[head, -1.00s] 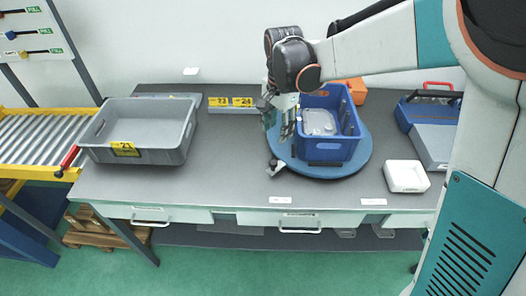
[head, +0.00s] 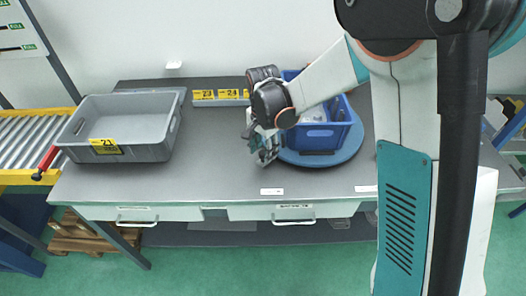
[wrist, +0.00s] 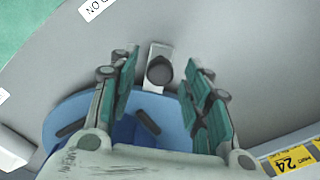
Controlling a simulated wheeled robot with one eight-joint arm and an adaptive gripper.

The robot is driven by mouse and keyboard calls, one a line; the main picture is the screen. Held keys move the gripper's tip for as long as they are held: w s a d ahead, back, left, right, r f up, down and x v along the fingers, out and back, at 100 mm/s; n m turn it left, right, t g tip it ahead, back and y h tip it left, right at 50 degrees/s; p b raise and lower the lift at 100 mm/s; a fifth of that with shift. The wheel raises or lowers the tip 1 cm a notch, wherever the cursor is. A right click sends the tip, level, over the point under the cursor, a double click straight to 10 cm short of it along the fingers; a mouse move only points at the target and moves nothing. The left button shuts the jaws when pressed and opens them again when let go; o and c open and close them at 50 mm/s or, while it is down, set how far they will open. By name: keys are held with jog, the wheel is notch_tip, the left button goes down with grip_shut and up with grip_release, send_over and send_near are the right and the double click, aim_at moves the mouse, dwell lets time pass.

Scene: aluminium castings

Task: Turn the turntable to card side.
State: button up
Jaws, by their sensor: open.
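The turntable is a round blue disc (head: 345,152) on the grey table, bearing a blue crate (head: 318,138). In the wrist view its blue rim (wrist: 75,108) shows below a light metal tab with a dark round knob (wrist: 159,71). My gripper (head: 264,152) is at the turntable's left edge. In the wrist view my gripper (wrist: 160,80) is open, its green-padded fingers on either side of the knob. I cannot tell whether they touch it. The knob is hidden in the head view, and my arm covers part of the crate.
A grey crate (head: 125,128) tagged 21 stands on the left of the table (head: 215,172). A strip with yellow number tags (head: 217,97) lies at the back. A roller conveyor (head: 28,140) adjoins on the left. The table between grey crate and gripper is clear.

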jog(key=shift+f, duration=0.25)
grip_shut()
jog(key=shift+d, duration=0.1)
